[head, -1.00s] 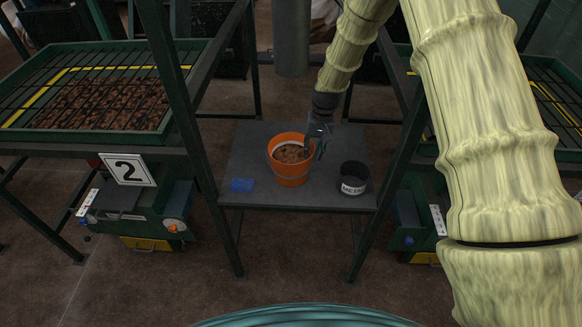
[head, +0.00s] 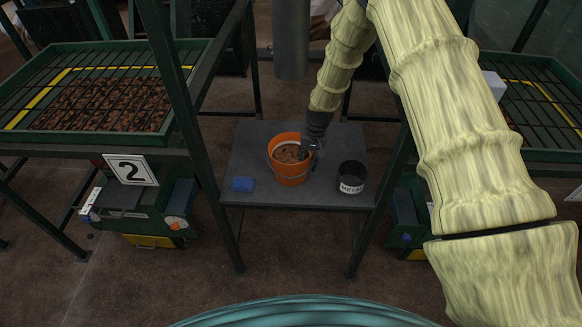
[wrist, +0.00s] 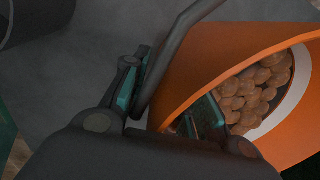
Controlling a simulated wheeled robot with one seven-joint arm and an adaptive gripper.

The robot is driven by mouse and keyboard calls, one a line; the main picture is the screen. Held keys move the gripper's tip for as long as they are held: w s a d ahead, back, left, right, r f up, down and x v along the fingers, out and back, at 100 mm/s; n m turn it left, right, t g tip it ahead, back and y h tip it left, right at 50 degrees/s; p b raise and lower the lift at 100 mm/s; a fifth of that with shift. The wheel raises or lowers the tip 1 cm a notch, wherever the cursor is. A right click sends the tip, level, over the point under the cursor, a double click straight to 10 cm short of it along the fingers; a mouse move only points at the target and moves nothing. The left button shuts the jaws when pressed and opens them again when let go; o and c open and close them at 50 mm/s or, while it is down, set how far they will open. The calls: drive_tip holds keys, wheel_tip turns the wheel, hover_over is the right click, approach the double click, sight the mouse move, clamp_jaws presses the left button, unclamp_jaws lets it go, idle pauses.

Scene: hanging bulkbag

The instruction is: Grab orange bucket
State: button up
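The orange bucket (head: 289,172) stands upright on a dark grey table, with brown round lumps inside. My gripper (head: 311,145) is at the right side of its rim. In the wrist view the bucket's orange wall (wrist: 215,45) fills the right side. My gripper (wrist: 165,105) straddles the wall there: one teal-padded finger is outside, the other is over the inside. The fingers are apart, with the rim and a dark bar, likely the bucket's handle (wrist: 180,45), between them. Firm contact with the wall cannot be made out.
On the table (head: 260,150), a black pot labelled METAL (head: 352,179) stands right of the bucket and a blue block (head: 243,184) lies left. Dark green frame posts (head: 190,130) flank the table. A mesh-covered tray of brown lumps (head: 188,110) is at left.

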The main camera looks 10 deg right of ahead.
clamp_jaws()
drive_tip(key=shift+r, duration=0.2)
idle(0.3)
